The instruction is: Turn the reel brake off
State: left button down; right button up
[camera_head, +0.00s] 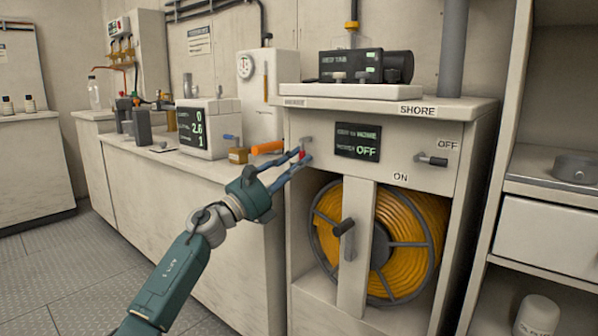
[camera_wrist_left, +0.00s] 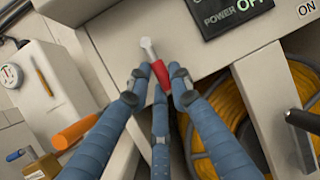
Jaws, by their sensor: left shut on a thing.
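A small lever with a pale metal shank and a red grip (camera_head: 302,154) is on the left of the cabinet front; it also shows in the left wrist view (camera_wrist_left: 160,73). My left gripper (camera_head: 299,161) is shut on the red grip, its blue fingers on both sides of it. No brake label is readable at this lever. The cable reel (camera_head: 412,235), with yellow cable, sits in the cabinet below, partly behind a post. A dark handle (camera_head: 343,228) stands in front of it. My right gripper is not in view.
A display (camera_head: 358,142) reading POWER OFF is right of the lever. Another lever (camera_head: 432,160) lies between OFF and ON labels. An orange cylinder (camera_head: 267,147) and a small brass box (camera_head: 238,155) lie on the counter left of my gripper. The floor at left is clear.

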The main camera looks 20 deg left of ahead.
pick_arm(q)
jog(key=shift+f+m, duration=0.15)
jog(key=shift+m, duration=0.15)
jog(key=c, duration=1.8)
grip_release()
jog(key=v, duration=1.2)
jog(key=shift+a, duration=0.15)
